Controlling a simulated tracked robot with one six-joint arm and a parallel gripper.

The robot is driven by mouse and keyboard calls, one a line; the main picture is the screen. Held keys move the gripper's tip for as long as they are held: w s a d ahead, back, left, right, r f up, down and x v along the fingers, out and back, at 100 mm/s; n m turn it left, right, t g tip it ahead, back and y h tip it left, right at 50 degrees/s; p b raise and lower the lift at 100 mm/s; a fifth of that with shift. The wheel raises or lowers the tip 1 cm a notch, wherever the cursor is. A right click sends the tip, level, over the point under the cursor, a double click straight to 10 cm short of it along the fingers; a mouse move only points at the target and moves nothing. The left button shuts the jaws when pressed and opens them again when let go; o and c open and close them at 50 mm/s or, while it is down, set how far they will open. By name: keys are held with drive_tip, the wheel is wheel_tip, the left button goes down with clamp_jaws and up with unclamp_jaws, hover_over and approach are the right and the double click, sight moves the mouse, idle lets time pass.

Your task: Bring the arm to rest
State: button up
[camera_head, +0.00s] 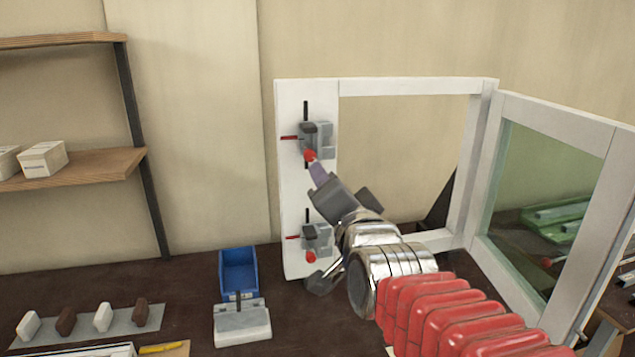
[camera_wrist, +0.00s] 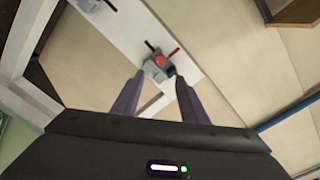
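My gripper (camera_head: 318,172) is raised in front of the white frame's left post (camera_head: 290,190). In the wrist view its two dark fingers (camera_wrist: 157,78) stand apart with a gap between them. The upper clamp (camera_head: 317,137), grey with a red knob, is just beyond the fingertips in the head view. A clamp (camera_wrist: 157,66) shows between and beyond the fingertips in the wrist view; I cannot tell whether they touch it. The lower clamp (camera_head: 317,238) is on the same post, below and left of my gripper. My arm reaches in from the lower right.
A hinged glazed panel (camera_head: 545,190) stands swung open at the right. A blue bin (camera_head: 238,272) and a grey fixture (camera_head: 242,323) stand on the dark bench. Several small blocks (camera_head: 67,320) stand on a mat at left. A wooden shelf (camera_head: 90,168) holds white boxes.

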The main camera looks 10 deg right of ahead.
drive_tip(key=s+a+f+n+g, duration=0.1)
drive_tip(key=s+f+n+g, duration=0.2)
drive_tip(key=f, duration=0.4)
drive_tip(key=s+f+n+g, duration=0.2)
drive_tip(key=f+n+g, duration=0.1)
drive_tip(key=f, duration=0.4)
drive_tip(key=s+f+n+g, duration=0.2)
drive_tip(key=s+f+g, duration=0.1)
drive_tip(key=s, duration=0.4)
drive_tip(key=s+f+n+g, duration=0.2)
drive_tip(key=s+f, duration=0.3)
drive_tip(key=s, duration=0.3)
drive_tip(key=shift+s+d+f+n+g, duration=0.15)
drive_tip(key=shift+s+f+n+g, duration=0.15)
drive_tip(key=shift+g, duration=0.3)
drive_tip(key=shift+c, duration=0.4)
